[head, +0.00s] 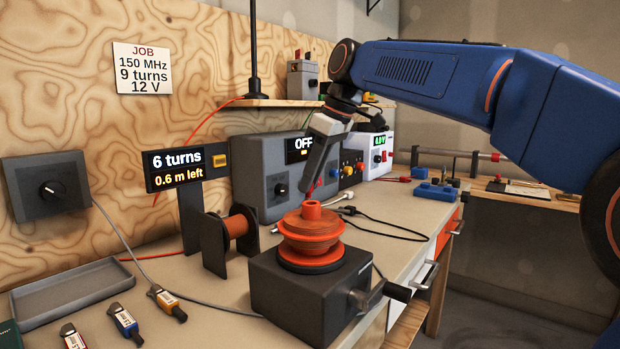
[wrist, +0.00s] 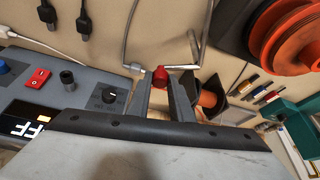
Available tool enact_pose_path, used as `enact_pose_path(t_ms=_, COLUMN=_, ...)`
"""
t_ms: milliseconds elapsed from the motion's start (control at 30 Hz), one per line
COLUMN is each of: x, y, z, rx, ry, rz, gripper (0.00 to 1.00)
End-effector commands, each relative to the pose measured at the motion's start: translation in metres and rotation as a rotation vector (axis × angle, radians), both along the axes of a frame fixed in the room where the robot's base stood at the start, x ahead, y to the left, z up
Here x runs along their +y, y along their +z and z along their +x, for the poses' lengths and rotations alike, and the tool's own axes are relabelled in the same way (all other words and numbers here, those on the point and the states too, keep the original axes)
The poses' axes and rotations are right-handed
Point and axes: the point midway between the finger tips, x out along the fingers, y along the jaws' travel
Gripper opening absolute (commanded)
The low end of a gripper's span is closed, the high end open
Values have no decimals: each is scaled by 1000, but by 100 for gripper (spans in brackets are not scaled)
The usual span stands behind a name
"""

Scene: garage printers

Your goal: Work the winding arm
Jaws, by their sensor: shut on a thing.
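The winder (head: 300,295) is a dark box on the bench front with an orange former (head: 312,235) wound with copper-coloured wire on top. A crank with a black handle (head: 396,291) sticks out at its right. My gripper (head: 310,188) points down just behind the former. In the wrist view my gripper (wrist: 163,78) is shut on a small red knob (wrist: 161,80). A thin grey bent rod (wrist: 126,42) runs beside the knob; whether they join is unclear. The counter (head: 178,167) reads 6 turns, 0.6 m left. A wire spool (head: 238,228) stands left of the winder.
A job card (head: 142,68) reads 150 MHz, 9 turns, 12 V. A grey unit (head: 262,165) showing OFF stands behind my gripper. A grey tray (head: 72,285) and several tagged connectors (head: 125,324) lie at left. Dark leads (head: 385,226) lie right of the winder.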

Motion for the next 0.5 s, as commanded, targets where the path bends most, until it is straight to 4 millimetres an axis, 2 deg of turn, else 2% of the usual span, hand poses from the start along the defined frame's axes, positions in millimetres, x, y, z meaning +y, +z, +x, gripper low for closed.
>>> enact_pose_path(t_ms=267, x=-11, y=1, z=-6, rx=-3, ry=-177, rz=1, gripper=0)
enact_pose_path(t_ms=500, x=-22, y=1, z=-14, rx=-3, ry=-402, rz=0, gripper=0)
